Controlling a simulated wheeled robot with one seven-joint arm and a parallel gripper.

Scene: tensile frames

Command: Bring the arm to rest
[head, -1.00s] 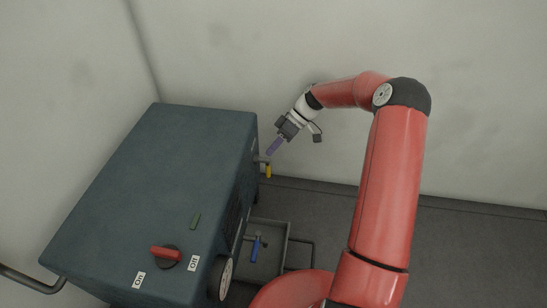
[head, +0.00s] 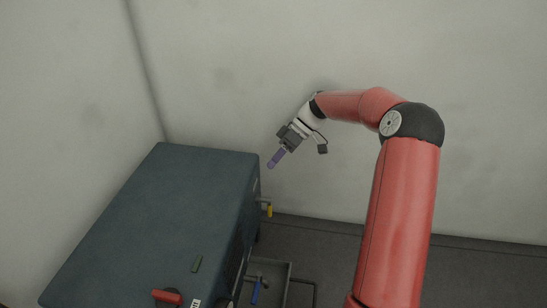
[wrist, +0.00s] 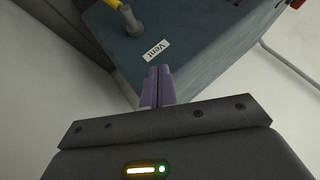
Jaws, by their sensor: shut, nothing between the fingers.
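My gripper (head: 273,161) is at the end of my red arm, in the upper middle of the head view, above and just beyond the back right corner of a dark blue-green cabinet (head: 160,215). In the wrist view its two purple fingers (wrist: 157,72) are together with nothing between them. They point towards the cabinet (wrist: 190,40) and appear apart from it.
A yellow-handled valve (head: 268,209) sticks out of the cabinet's right side; the wrist view shows a "Vent" label (wrist: 158,50) beside it. A red switch handle (head: 167,296) is on top. A grey tray (head: 287,283) with a blue-handled tool (head: 255,292) stands at right.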

